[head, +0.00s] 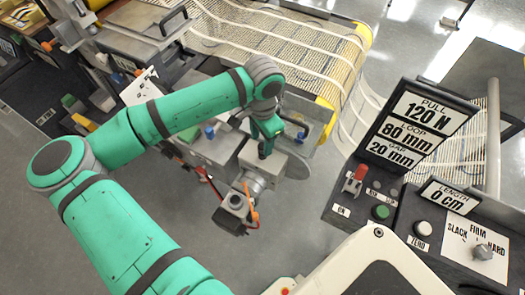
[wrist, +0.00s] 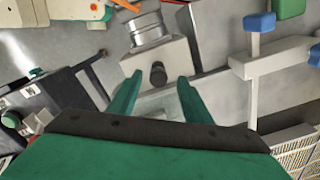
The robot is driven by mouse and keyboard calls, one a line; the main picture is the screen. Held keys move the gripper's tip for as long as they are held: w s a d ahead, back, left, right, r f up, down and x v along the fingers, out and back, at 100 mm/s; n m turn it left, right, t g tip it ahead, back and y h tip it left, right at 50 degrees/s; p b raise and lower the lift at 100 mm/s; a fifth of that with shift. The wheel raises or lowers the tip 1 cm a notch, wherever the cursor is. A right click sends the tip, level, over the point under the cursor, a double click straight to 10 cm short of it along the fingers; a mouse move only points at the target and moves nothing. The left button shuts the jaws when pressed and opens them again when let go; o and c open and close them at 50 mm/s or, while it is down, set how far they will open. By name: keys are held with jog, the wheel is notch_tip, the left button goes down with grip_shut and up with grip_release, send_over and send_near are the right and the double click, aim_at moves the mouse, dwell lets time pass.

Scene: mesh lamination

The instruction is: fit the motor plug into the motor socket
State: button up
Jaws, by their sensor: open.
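My gripper (wrist: 160,79) is open, with its two green fingers apart and nothing held between them. In the head view my gripper (head: 267,131) points down over a grey metal box (head: 262,162) on the machine. A short black round piece (wrist: 158,73) stands up from the box, between and just beyond the fingertips in the wrist view. I cannot tell whether it is the motor plug or the motor socket. A silver cylinder (wrist: 147,29) joins the box to a dark-ended motor unit (head: 235,208). An orange piece (head: 251,203) is beside that unit.
A red cable (head: 208,182) runs near the motor. Blue-knobbed clamps (wrist: 259,22) stand right of the box in the wrist view. A control panel (head: 345,215) with label signs stands at the right. A mesh bed (head: 265,45) lies behind.

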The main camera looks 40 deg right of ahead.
aim_at(262, 146)
jog(key=shift+d+f, duration=0.1)
jog(key=shift+f, duration=1.65)
grip_shut()
jog(key=shift+s, duration=0.1)
jog(key=shift+r, duration=0.15)
